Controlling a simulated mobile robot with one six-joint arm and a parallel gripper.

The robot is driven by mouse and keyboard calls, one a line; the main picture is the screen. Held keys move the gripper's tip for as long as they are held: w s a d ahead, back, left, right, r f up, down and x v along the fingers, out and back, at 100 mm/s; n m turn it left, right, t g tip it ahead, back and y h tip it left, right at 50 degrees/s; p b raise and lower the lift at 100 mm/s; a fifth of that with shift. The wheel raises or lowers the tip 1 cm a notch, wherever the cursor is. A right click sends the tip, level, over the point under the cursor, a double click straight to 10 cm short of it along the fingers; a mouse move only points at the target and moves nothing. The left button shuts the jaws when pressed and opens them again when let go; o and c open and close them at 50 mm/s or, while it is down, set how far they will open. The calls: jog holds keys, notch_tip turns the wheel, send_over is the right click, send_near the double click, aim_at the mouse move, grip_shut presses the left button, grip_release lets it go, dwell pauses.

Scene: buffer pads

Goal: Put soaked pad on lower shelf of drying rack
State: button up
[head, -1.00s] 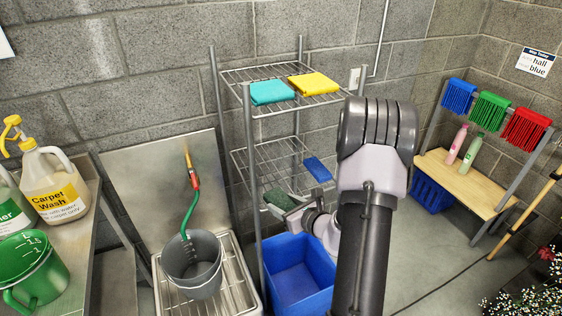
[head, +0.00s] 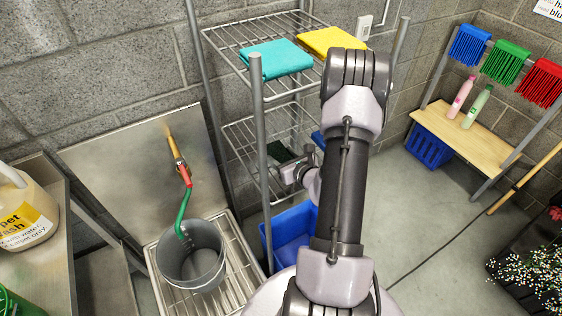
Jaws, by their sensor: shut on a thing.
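The drying rack (head: 257,110) stands in the middle of the head view, with an upper and a lower wire shelf. My gripper (head: 289,165) is shut on a dark green pad (head: 279,152) at about the height of the lower shelf (head: 240,132). I cannot tell whether the pad touches the wires. A blue pad (head: 318,138) lies on the lower shelf to the right, mostly hidden by my arm. A teal pad (head: 274,58) and a yellow pad (head: 330,41) lie on the upper shelf.
A blue bin (head: 288,238) stands under the rack. A grey bucket (head: 190,262) sits on a metal grate to the left. The rack's front post rises close to my gripper. A wooden bench (head: 465,150) stands at right, with open floor before it.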

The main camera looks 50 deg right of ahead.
jog(key=shift+f+b, duration=0.45)
jog(key=shift+f, duration=1.15)
jog(key=shift+f, duration=0.2)
jog(key=o, duration=1.6)
jog(key=shift+o, duration=0.2)
jog(key=shift+r, duration=0.1)
